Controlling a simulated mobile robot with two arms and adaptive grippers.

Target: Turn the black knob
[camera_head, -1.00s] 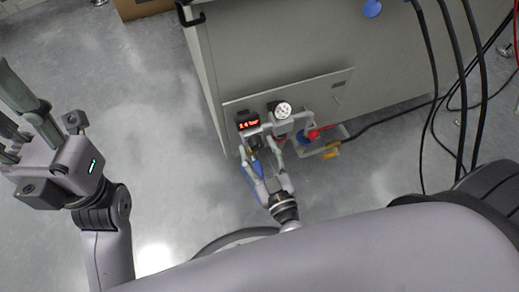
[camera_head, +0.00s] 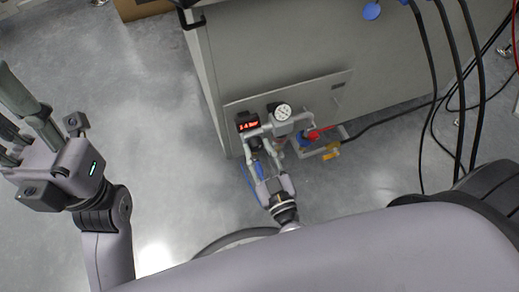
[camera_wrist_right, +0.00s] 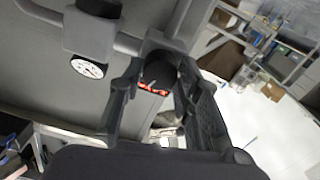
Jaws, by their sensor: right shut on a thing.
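The black knob (camera_wrist_right: 158,72) with red marks below it shows in the right wrist view between the two fingers of my right gripper (camera_wrist_right: 150,95). The fingers press on it from both sides. In the head view my right gripper (camera_head: 262,150) is at the underside of the pressure unit on the cabinet, and its fingers mostly hide the knob. My left gripper (camera_head: 22,118) is open and empty above the floor at the far left.
A red valve handle (camera_head: 318,133) and a yellow tag (camera_head: 331,151) are to the right. The grey cabinet (camera_head: 290,60) stands behind. Black cables (camera_head: 447,60) hang at right.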

